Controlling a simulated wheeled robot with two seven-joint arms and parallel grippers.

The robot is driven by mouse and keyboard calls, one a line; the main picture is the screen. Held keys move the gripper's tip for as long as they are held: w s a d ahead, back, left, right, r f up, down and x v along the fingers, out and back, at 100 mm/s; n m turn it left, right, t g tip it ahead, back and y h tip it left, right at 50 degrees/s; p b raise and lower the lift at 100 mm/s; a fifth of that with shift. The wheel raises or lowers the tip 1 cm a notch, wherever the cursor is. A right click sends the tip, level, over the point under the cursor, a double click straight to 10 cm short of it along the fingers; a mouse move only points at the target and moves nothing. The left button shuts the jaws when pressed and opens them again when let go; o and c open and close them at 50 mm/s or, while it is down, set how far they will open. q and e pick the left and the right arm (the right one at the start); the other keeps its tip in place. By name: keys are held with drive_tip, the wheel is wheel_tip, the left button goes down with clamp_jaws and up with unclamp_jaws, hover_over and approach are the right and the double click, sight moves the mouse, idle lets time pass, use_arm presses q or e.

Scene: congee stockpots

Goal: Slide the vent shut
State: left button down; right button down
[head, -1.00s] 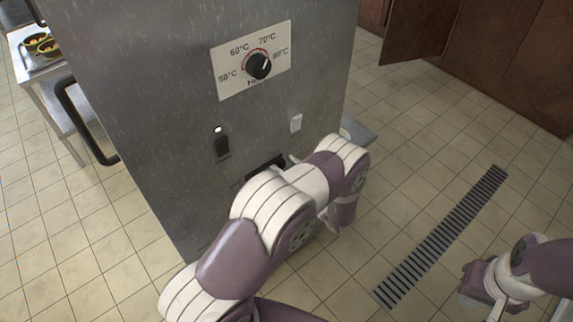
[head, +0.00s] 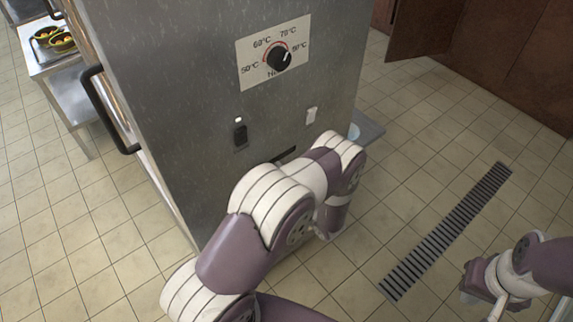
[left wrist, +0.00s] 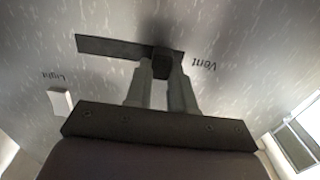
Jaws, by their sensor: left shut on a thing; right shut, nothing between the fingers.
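The vent is a dark slot low on the steel cabinet's front; in the head view a short piece of the vent slot (head: 287,153) shows above my left arm. In the left wrist view, which is upside down, the vent slot (left wrist: 108,46) runs left from a black slider knob (left wrist: 163,66), beside the word "Vent". My left gripper (left wrist: 162,72) is shut on the knob, which sits at the slot's right end in that view. The head view hides this gripper behind my arm. My right gripper (head: 483,295) is shut and empty, over the floor at lower right.
The cabinet (head: 190,110) carries a temperature dial (head: 280,58), a black switch (head: 240,135) and a white light switch (head: 311,116). A black door handle (head: 106,110) sticks out at left. A floor drain (head: 445,230) crosses the open tiles at right.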

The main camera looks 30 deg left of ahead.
use_arm(q)
drive_tip(key=shift+s+a, duration=0.25)
drive_tip(key=shift+s, duration=0.3)
drive_tip(key=c, duration=1.1)
unclamp_jaws()
drive_tip(key=shift+o, duration=0.7)
drive_tip(key=shift+s, duration=0.15)
